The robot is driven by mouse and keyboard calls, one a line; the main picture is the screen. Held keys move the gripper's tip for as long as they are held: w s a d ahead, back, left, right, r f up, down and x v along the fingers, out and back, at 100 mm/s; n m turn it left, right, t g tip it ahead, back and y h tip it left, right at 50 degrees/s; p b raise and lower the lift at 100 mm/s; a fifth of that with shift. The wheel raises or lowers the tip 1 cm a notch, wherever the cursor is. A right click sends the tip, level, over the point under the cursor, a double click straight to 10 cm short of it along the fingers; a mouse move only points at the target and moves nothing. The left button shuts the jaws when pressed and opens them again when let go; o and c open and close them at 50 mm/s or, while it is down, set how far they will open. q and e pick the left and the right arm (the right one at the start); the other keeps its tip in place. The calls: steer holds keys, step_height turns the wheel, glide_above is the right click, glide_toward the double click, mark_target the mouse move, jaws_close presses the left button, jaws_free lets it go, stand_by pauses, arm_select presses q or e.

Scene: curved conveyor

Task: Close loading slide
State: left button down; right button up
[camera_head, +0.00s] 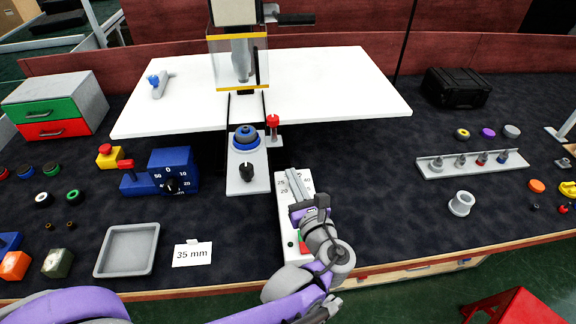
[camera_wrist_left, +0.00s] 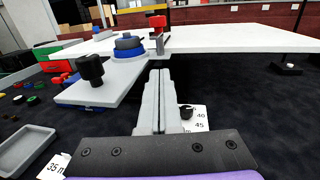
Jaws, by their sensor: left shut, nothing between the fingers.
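The loading slide (camera_head: 234,185) is a light grey plate that sticks out from under the machine towards the front. It carries a blue round fixture (camera_head: 246,141) with a dark grey top and, nearer the front, a black knob (camera_head: 247,173). In the left wrist view the slide (camera_wrist_left: 113,88) and knob (camera_wrist_left: 91,70) are left of the fingers. My left gripper (camera_head: 291,172) is shut and empty, just right of the slide and apart from the knob. Its two grey fingers (camera_wrist_left: 159,72) lie side by side. My right gripper is out of view.
A white panel with numbers (camera_head: 286,222) lies under my left gripper. A red-topped post (camera_head: 272,127) stands beside the slide. A blue dial box (camera_head: 172,172) is to the left, a grey tray (camera_head: 101,262) at front left.

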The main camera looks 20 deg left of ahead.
arm_select(q)
steer(key=x, duration=1.2)
steer(key=shift+a, duration=0.2)
steer(key=shift+w, duration=0.1)
steer(key=shift+w, duration=0.1)
steer(key=d+x, duration=0.1)
steer(key=x, duration=0.5)
steer(key=w+x, duration=0.1)
steer(key=x, duration=0.4)
steer(key=w+d+x, duration=0.1)
steer(key=x, duration=0.5)
steer(key=shift+w, duration=0.45)
steer(key=shift+s+d, duration=0.1)
steer(key=shift+d, duration=0.05)
